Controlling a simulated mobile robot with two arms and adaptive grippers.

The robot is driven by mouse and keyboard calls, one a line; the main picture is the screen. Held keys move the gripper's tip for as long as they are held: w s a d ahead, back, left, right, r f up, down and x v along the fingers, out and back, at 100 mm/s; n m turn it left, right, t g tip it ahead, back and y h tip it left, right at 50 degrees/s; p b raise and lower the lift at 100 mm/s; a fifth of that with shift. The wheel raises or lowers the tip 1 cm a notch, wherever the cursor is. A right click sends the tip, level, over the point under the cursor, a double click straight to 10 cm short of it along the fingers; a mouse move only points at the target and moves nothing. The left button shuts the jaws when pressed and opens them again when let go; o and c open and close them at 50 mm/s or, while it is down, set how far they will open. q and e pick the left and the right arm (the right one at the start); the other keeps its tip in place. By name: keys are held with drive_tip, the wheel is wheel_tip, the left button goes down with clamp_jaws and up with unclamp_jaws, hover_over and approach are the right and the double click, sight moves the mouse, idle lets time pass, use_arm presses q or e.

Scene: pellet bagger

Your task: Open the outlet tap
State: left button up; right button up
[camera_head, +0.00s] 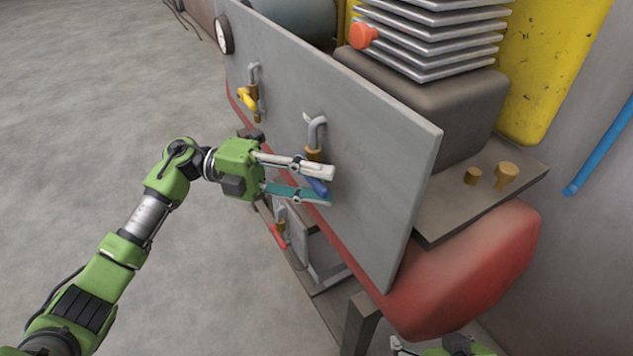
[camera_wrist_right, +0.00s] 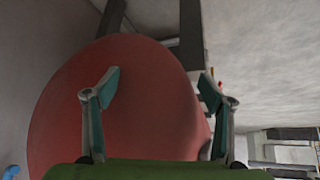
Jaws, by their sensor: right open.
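No label shows which is the outlet tap. My left gripper (camera_head: 331,187) is at the blue lever, with its fingers apart, one above and one below it. Whether a finger touches the lever I cannot tell. My right gripper (camera_wrist_right: 158,88) is open and empty in the wrist view, facing the rounded end of a red tank (camera_wrist_right: 135,120). Only part of it shows at the head view's bottom edge.
The grey panel (camera_head: 385,165) stands upright along the red tank (camera_head: 465,270). A round gauge (camera_head: 223,34) is at its far end. Behind it are a finned block (camera_head: 435,35) and brass fittings (camera_head: 506,174). The floor (camera_head: 90,130) at left is clear.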

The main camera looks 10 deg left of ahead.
use_arm(q)
drive_tip(key=shift+c, duration=0.4)
clamp_jaws()
drive_tip(key=shift+r+n+h+p, duration=0.8)
drive_tip(key=shift+n+h, duration=0.2)
drive_tip(key=shift+n, duration=0.1)
drive_tip(key=shift+w+r+n, duration=0.1)
drive_tip(key=shift+r+n, duration=0.05)
drive_tip(key=shift+n, duration=0.15)
drive_tip(key=shift+w+a+r+n+t+h+p, duration=0.2)
drive_tip(key=shift+r+n+t+h+p, duration=0.25)
drive_tip(key=shift+n+h, duration=0.4)
drive_tip(key=shift+w+a+r+n+t+h+p, duration=0.15)
drive_tip(key=shift+r+n+t+h+p, duration=0.2)
drive_tip(key=shift+n+h, duration=0.45)
use_arm(e)
drive_tip(key=s+d+g+h, duration=0.1)
drive_tip(key=s+d+g, duration=0.1)
drive_tip(key=s, duration=0.6)
drive_tip(key=shift+d+f+g, duration=0.15)
drive_tip(key=shift+f+g, duration=0.2)
drive_tip(key=shift+g, duration=0.55)
use_arm(q)
drive_tip(key=shift+n, duration=0.25)
